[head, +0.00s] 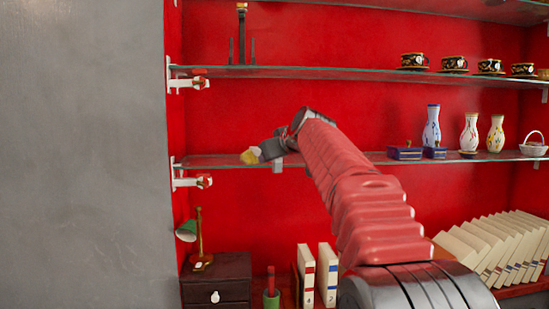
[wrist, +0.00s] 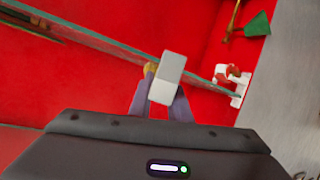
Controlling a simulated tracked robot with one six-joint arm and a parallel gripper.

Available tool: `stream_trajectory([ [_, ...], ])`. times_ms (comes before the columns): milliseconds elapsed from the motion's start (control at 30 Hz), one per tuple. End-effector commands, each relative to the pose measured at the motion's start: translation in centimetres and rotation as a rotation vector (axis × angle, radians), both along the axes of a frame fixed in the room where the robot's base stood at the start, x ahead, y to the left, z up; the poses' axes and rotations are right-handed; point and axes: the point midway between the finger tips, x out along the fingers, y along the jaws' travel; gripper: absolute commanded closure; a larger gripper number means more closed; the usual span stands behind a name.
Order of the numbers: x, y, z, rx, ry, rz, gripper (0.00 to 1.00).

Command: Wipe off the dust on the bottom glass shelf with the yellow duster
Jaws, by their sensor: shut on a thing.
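The yellow duster (head: 249,156) is at the left part of the bottom glass shelf (head: 215,161) in the head view, close to the shelf's level. I cannot tell whether it touches the glass. My gripper (head: 270,150) is shut on the duster. In the wrist view, my gripper (wrist: 158,103) has its two fingers around a pale grey block, the duster's handle (wrist: 167,78). A little yellow of the duster (wrist: 149,70) shows beside it. The shelf edge (wrist: 108,45) runs diagonally behind. No dust can be made out; my arm hides part of the shelf.
Blue boxes (head: 404,153), vases (head: 431,126) and a white basket (head: 533,148) stand on the shelf's right. A red-white bracket (head: 190,181) holds its left end. A green lamp (head: 187,231) and books (head: 327,275) stand below. The shelf's left is clear of ornaments.

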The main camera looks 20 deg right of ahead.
Motion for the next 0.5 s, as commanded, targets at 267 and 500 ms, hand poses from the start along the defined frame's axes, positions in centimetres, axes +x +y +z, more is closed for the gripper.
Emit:
stream_trajectory([
  [267, 0.09, 0.24, -0.35, 0.001, 0.007, 0.002, 1.0],
  [500, 0.24, 0.93, -0.4, 0.002, 0.008, 0.004, 1.0],
])
